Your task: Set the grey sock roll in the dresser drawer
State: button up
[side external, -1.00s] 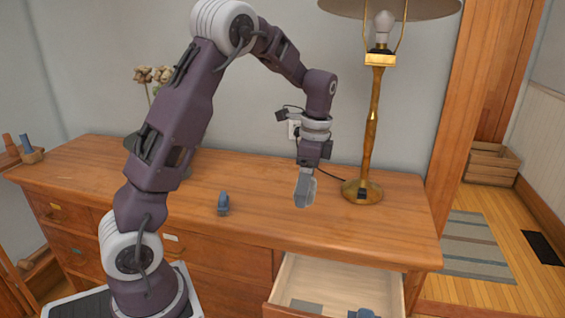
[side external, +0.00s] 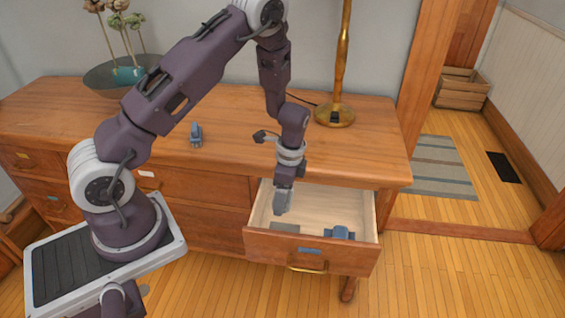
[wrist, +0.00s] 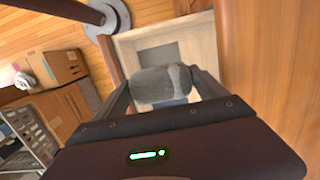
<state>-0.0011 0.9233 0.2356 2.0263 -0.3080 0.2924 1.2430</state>
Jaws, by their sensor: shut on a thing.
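The grey sock roll (wrist: 162,86) is between my gripper's two fingers in the wrist view. My gripper (side external: 282,203) is shut on it and points down over the left part of the open dresser drawer (side external: 270,244). In the side view the roll is a small grey shape at the fingertips, and its height above the drawer floor is hard to tell. The pale drawer interior also shows in the wrist view (wrist: 204,40), beyond the roll. A flat grey patch (side external: 285,228) lies on the drawer floor, and a blue item (side external: 340,233) sits towards the front right.
The dresser top (side external: 230,120) overhangs behind the drawer. A small blue-grey object (side external: 196,135), a lamp (side external: 335,115) and a dark bowl (side external: 112,80) stand on it. Bare drawer floor shows around my gripper. A wooden crate (side external: 462,87) stands far right.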

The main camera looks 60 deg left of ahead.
notch_tip(320, 180, down, 16)
jog(key=shift+r, duration=0.15)
dwell(0.7)
jog(key=shift+f, duration=0.4)
dwell(0.4)
jog(key=o, duration=1.4)
jog(key=shift+c, duration=0.2)
jog(key=shift+r, duration=1.55)
